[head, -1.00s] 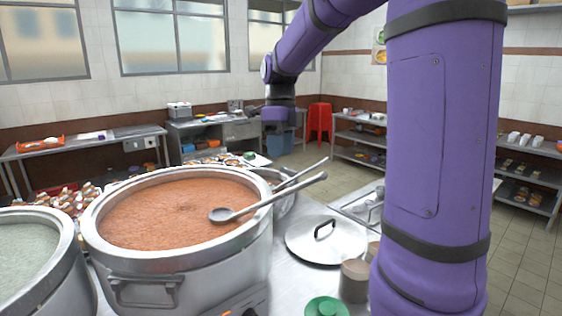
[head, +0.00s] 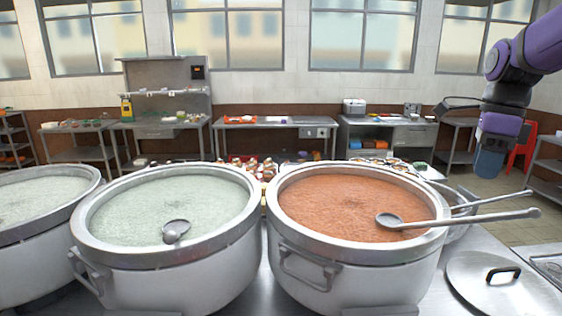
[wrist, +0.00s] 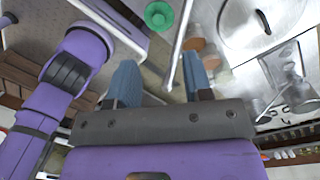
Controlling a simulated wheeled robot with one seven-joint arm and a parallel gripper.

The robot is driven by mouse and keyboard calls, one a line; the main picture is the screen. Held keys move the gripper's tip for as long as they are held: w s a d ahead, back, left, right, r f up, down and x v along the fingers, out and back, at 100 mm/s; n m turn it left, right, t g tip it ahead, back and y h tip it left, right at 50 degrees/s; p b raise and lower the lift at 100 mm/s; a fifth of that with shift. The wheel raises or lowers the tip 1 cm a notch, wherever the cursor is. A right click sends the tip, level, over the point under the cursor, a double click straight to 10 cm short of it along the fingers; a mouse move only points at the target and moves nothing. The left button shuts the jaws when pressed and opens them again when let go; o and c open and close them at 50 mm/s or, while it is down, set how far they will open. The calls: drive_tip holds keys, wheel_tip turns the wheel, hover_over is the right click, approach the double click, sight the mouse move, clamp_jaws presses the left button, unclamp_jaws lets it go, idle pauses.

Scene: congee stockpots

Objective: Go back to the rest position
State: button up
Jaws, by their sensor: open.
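My gripper (head: 489,164) hangs in the air at the right of the head view, below my purple arm. In the wrist view its two blue fingers (wrist: 160,78) are spread apart with nothing between them. It holds nothing and looks clear of the pots. A stockpot of orange-brown congee (head: 355,247) stands left of it, with a ladle (head: 455,218) resting across its rim. A stockpot of pale green congee (head: 165,262) stands further left, with a ladle (head: 175,231) in it.
Another pale pot (head: 45,243) is at the left edge. A lid (head: 505,280) lies on the steel counter at right; it also shows in the wrist view (wrist: 262,22), near a green round item (wrist: 158,15). Steel tables (head: 270,122) line the back wall. Open floor shows at right.

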drive_tip(key=s+a+n+t, duration=0.2)
drive_tip(key=s+a+n, duration=0.2)
drive_tip(key=s+n, duration=0.4)
drive_tip(key=s+a+f+n+t+h, duration=0.1)
drive_tip(key=s+a+n+t, duration=0.2)
drive_tip(key=n, duration=1.4)
drive_tip(key=shift+s+a+f+t, duration=0.3)
drive_tip(key=shift+s+a, duration=0.85)
drive_tip(key=shift+s, duration=1.75)
